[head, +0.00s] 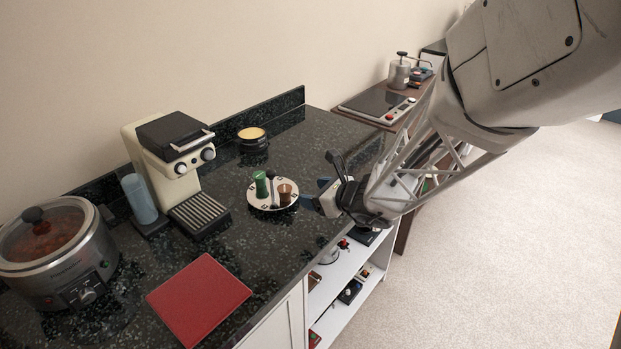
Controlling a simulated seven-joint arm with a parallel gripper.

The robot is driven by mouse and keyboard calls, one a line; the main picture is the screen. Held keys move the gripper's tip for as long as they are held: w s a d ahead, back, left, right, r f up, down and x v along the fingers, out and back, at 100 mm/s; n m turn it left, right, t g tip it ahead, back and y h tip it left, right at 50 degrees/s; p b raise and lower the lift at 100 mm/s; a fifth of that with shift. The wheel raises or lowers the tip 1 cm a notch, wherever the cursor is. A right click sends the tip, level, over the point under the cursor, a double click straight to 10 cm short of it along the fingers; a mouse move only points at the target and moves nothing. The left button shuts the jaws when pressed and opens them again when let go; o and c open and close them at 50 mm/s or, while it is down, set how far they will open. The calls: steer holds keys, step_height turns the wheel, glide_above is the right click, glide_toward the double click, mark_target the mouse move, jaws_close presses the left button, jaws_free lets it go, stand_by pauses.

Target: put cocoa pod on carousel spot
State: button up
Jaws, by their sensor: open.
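The carousel (258,204) is a small round white disc with dark marks around its rim, lying on the dark speckled counter. A green pod (261,183) stands at its back left and a brown pod (285,194) stands at its right side. The brown one may be the cocoa pod; I read no label. A slim dark piece rises between them. My gripper (332,181) is open, just right of the carousel and apart from both pods, near the counter's right edge. Its far parts are partly hidden by the wrist, and I see nothing held.
A coffee machine (163,155) with a drip tray stands left of the carousel, beside a blue cylinder (139,198). A yellow-topped dark pot (252,141) is behind. A slow cooker (50,250) and red board (199,299) are at front left. Open shelves (345,272) lie below right.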

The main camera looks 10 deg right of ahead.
steer(key=s+a+r+n+g, duration=0.1)
steer(key=s+r+n+g, duration=0.25)
steer(key=s+n, duration=0.35)
steer(key=s+r+n+g, duration=0.3)
steer(key=s+r+n, duration=0.1)
steer(key=s+n, duration=0.35)
steer(key=s+d+r+n+h, duration=0.2)
steer(key=s+d+n+h, duration=0.2)
steer(key=s, duration=0.3)
steer(key=s+d+r+n+h, duration=0.3)
steer(key=s+d+n+h, duration=0.2)
steer(key=s+d+n, duration=0.2)
steer(key=shift+s+d+r+g, duration=0.15)
steer(key=shift+s+g, duration=0.1)
steer(key=shift+g, duration=0.2)
stand_by(0.4)
